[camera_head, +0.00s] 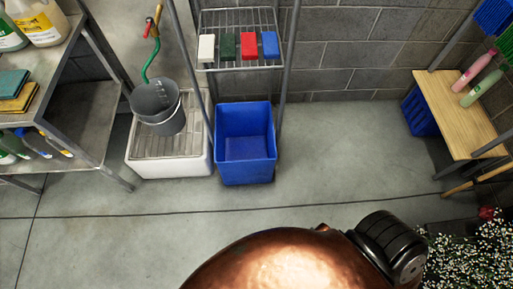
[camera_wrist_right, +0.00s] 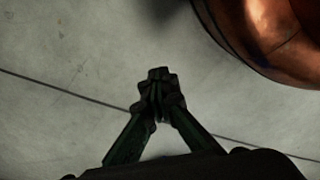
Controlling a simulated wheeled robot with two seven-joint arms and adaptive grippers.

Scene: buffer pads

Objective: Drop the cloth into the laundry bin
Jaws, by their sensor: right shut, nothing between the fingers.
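An open-topped blue bin (camera_head: 246,150) stands on the floor in front of the wire rack in the head view. Its inside looks empty. No other container in view looks more like the laundry bin. I cannot make out a cloth for sure. Flat green and yellow pads (camera_head: 14,90) lie stacked on the left shelf unit and could be sponges or cloths. My right gripper (camera_wrist_right: 157,90) is shut and empty above bare floor in the right wrist view. It is not seen in the head view. My left gripper is in neither view.
A grey bucket (camera_head: 160,108) sits on a white slatted base left of the bin. White, green, red and blue pads (camera_head: 249,46) stand on the wire rack (camera_head: 240,22). A wooden bench (camera_head: 457,105) is at right. The floor (camera_head: 330,150) between is clear.

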